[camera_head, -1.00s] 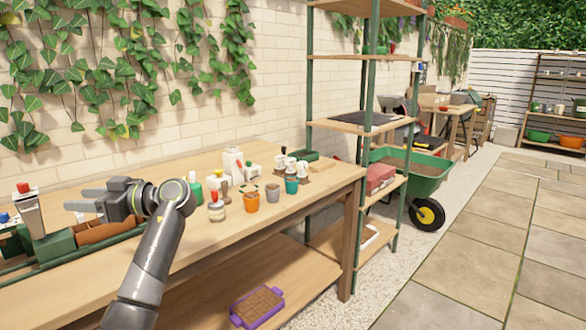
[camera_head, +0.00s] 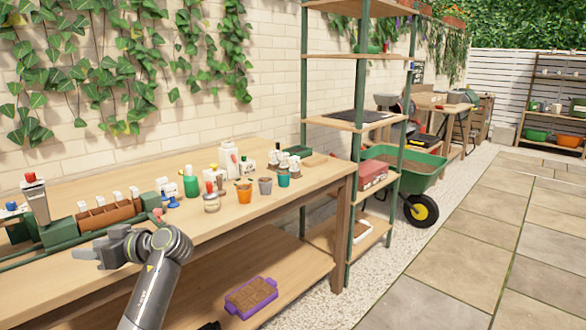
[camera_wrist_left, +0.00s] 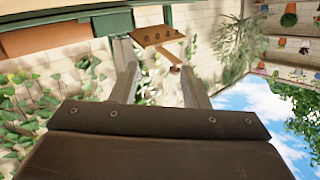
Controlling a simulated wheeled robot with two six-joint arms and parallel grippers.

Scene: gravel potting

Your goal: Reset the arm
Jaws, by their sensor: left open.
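My left gripper (camera_head: 86,256) is in the head view at the lower left, in front of the wooden potting bench (camera_head: 210,225). Its dark fingers point left, apart from each other, with nothing between them. The left wrist view also shows the gripper (camera_wrist_left: 153,56) with its two fingers spread and empty. My grey left forearm comes up from the bottom edge. My right gripper is not in view.
The bench holds a green tray rack (camera_head: 60,238), a terracotta-coloured box (camera_head: 105,216), an orange pot (camera_head: 244,194), a teal pot (camera_head: 284,180) and several bottles. A purple tray (camera_head: 250,297) is on the lower shelf. A shelf unit and a green wheelbarrow (camera_head: 425,178) stand right.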

